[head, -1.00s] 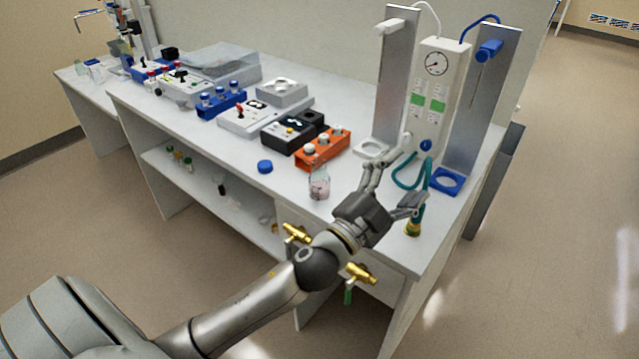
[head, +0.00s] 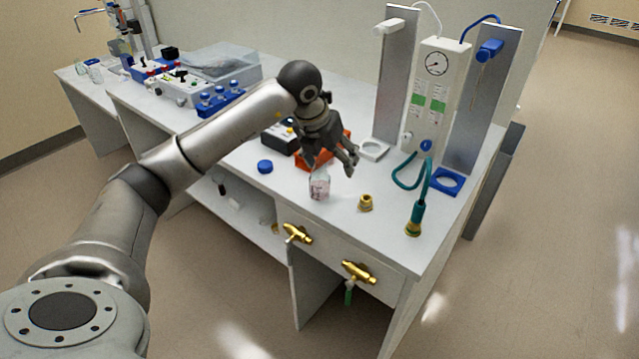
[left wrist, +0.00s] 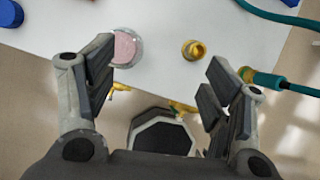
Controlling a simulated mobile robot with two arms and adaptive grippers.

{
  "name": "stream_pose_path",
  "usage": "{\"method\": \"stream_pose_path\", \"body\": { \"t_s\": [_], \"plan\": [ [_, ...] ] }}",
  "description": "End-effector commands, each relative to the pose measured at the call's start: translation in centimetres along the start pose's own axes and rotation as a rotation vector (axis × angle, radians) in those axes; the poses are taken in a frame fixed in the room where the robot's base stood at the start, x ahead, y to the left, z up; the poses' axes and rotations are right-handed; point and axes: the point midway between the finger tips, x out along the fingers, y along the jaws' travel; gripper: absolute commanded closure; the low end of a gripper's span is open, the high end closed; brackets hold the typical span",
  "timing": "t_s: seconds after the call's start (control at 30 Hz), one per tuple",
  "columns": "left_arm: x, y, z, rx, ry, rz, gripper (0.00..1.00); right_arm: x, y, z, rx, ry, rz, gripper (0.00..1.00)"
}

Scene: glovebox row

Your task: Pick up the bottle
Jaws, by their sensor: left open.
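The bottle (head: 320,188) is small and clear with pink contents. It stands upright on the white bench near its front edge. My left gripper (head: 331,165) is open and empty, pointing down just above the bottle in the head view. In the left wrist view the bottle (left wrist: 127,48) is seen from above, close beside the left fingertip and off the middle of the open jaws (left wrist: 162,72). I cannot tell whether that finger touches it. My right gripper is not in view.
A blue cap (head: 265,166) lies left of the bottle, and a brass fitting (head: 366,203) stands to its right. An orange rack (head: 318,156) is behind, partly hidden by my gripper. A teal hose (head: 418,213) lies farther right. Brass valves (head: 298,233) stick out from the bench front.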

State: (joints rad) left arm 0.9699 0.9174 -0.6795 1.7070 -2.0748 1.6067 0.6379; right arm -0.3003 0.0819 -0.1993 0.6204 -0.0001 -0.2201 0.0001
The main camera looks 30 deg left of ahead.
Motion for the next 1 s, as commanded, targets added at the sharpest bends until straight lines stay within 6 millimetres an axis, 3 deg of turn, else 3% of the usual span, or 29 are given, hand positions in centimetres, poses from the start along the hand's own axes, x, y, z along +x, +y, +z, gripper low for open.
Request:
{"method": "stream_pose_path", "body": {
  "t_s": [0.03,0.17,0.43,0.67,1.0],
  "plan": [
    [-0.6,1.3,0.3,-0.015,0.002,0.045,0.26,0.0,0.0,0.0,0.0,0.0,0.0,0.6],
    [-0.9,3.1,0.4,-0.036,0.011,0.107,0.26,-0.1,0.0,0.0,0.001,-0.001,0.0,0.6],
    [2.9,3.8,0.3,-0.04,0.015,0.115,0.26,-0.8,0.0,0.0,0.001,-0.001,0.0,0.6],
    [4.7,4.0,0.2,-0.039,0.014,0.114,0.26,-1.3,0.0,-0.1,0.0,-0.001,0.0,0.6],
    [9.1,4.9,-0.2,-0.038,0.013,0.113,0.26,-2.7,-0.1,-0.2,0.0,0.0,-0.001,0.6]
  ]
}}
